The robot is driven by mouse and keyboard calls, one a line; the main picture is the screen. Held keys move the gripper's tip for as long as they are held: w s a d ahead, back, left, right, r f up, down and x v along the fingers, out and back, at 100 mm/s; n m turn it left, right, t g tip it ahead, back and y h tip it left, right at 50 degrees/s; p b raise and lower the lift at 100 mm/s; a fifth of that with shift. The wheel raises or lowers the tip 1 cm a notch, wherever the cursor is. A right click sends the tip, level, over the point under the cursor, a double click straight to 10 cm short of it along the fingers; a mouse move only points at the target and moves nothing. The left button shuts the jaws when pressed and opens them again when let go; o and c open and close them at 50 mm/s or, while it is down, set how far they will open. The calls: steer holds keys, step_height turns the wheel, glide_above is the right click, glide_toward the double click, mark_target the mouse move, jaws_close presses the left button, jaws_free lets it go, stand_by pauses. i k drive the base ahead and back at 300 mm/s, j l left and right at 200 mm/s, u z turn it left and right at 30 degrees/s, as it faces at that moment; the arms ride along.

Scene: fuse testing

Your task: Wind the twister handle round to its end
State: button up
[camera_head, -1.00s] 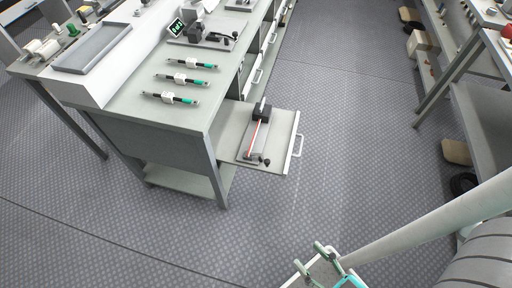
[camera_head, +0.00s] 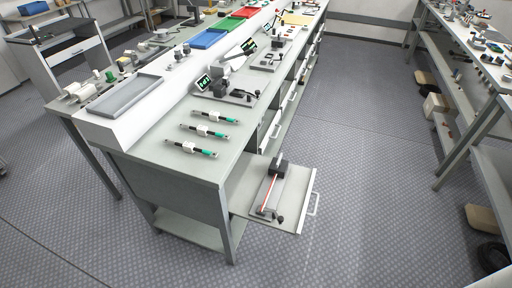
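My gripper is out of view. A device with a grey base plate (camera_head: 271,198) stands on a pulled-out shelf (camera_head: 303,190) at the bench's near right end. It has a dark block (camera_head: 279,167) at its back, a red strip along it, and a small dark knob (camera_head: 281,219) at its front right. I cannot tell whether this device is the twister or which part is its handle. Another device (camera_head: 219,88) with a dark lever or knob stands on the bench top beside a small green-lit screen (camera_head: 203,82). Its handle position is too small to tell.
Several fuse-like rods with white and green parts (camera_head: 203,131) lie on the bench top near its front. A grey tray (camera_head: 124,96) is on the raised white ledge. The floor (camera_head: 360,170) right of the bench is clear. A second bench (camera_head: 483,60) stands at the right.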

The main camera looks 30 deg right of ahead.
mark_target(278, 162)
steer(key=i+l+z, duration=0.1)
steer(key=i+l, duration=0.7)
steer(key=i, duration=0.2)
steer(key=i+l+z, duration=0.15)
steer(key=i+l, duration=0.25)
steer(key=k+j+u, duration=0.15)
steer(key=k, duration=0.35)
steer(key=k+j+u, duration=0.1)
steer(key=k, duration=0.35)
steer(key=i+j, duration=0.4)
steer(key=i, duration=0.15)
